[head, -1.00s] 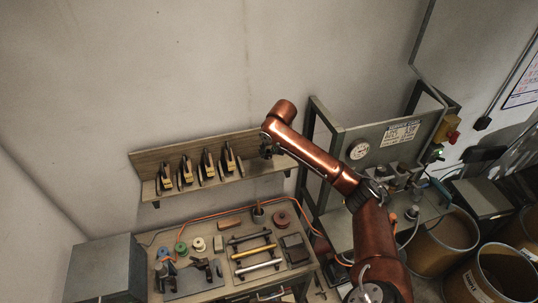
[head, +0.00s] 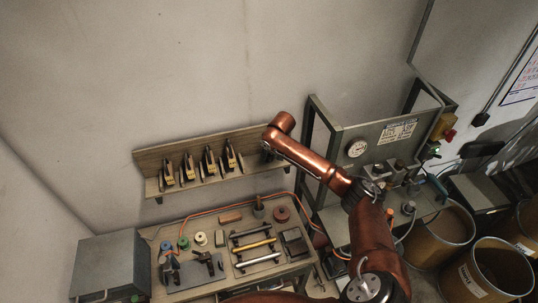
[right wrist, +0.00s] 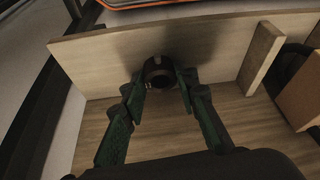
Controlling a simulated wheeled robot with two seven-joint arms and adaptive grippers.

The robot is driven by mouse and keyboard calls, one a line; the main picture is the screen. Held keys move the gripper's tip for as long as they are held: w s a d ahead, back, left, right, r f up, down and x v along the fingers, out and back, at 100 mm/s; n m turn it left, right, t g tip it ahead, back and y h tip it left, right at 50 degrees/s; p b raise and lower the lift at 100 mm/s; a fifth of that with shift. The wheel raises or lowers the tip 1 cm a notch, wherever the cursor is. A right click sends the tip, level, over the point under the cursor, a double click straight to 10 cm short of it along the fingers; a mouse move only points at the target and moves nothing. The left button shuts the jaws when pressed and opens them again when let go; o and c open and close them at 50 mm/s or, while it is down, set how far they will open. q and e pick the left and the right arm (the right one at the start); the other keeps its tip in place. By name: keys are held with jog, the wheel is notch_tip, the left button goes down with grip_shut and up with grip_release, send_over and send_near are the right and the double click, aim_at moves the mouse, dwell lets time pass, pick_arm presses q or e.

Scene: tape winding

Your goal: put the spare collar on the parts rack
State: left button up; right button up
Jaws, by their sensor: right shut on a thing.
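The spare collar (right wrist: 158,72) is a small dark ring in the right wrist view. My right gripper (right wrist: 161,84) has its two green fingers closed on the collar's sides. The parts rack is a wooden wall shelf with a back board (head: 205,148); its pale boards fill much of the right wrist view (right wrist: 100,60). In the head view my right gripper (head: 268,153) is at the rack's right end, small and dark, and the collar is not distinguishable there. I cannot tell whether the collar touches the rack. My left gripper is not in view.
Several dark, yellow-marked pieces (head: 210,161) stand along the rack to the left. A wooden divider (right wrist: 262,58) stands right of the collar. Below is a bench with rods, spools and a brick-coloured block (head: 230,217). A metal frame with a gauge (head: 357,148) stands at right.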

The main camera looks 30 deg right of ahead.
jog(key=o, duration=1.2)
jog(key=shift+c, duration=0.2)
jog(key=shift+s+r, duration=0.1)
jog(key=shift+r, duration=0.3)
jog(key=b+v, duration=0.4)
jog(key=v, duration=0.7)
jog(key=shift+r, duration=0.2)
